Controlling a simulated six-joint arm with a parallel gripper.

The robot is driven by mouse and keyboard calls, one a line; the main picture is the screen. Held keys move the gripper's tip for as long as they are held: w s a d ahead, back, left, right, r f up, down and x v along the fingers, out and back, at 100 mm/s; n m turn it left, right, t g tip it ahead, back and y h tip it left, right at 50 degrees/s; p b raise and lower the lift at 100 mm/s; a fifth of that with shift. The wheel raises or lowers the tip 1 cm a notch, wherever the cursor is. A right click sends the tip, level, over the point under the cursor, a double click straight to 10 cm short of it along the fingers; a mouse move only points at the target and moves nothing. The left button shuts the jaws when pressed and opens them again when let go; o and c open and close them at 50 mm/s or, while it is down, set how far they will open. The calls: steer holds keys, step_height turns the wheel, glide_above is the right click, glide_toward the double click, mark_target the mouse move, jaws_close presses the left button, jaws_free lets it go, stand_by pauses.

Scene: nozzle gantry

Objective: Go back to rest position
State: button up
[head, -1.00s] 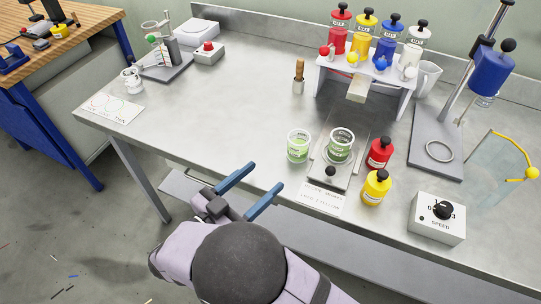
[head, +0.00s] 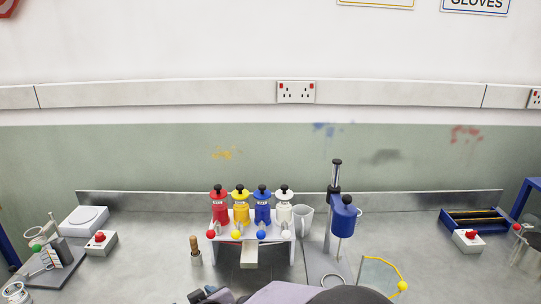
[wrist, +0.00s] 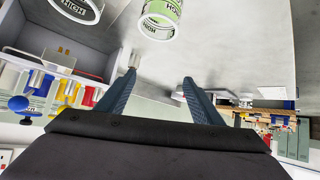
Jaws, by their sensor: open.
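My gripper (wrist: 160,82) is open and empty in the wrist view, its two blue fingers apart with bare grey bench between them. In the head view only the top of my gripper (head: 216,296) shows, cut off at the bottom edge. Neither finger touches a cup.
A white rack (head: 284,250) with red, yellow, blue and white bottles stands at mid-bench. A blue stirrer on a stand (head: 344,216) and a white mug (head: 303,217) are right of it. A red-button box (head: 101,244) stands left.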

steer(key=s+d+n+g+h+p, duration=0.1)
steer(key=s+d+g+h+p, duration=0.2)
steer(key=d, duration=0.7)
steer(key=s+d+n+g+h, duration=0.15)
steer(key=s+d, duration=0.35)
steer(key=d, duration=0.6)
steer(key=s+d+f+m+g+h+b, duration=0.1)
steer(key=s+d+f+m+g+b, duration=0.3)
steer(key=s+d+m, duration=0.6)
step_height(320, 180, down, 2)
steer(key=d+b, duration=0.1)
steer(key=d, duration=0.1)
steer(key=shift+s+d, duration=0.3)
steer(key=shift+s, duration=0.1)
steer(key=shift+g, duration=0.25)
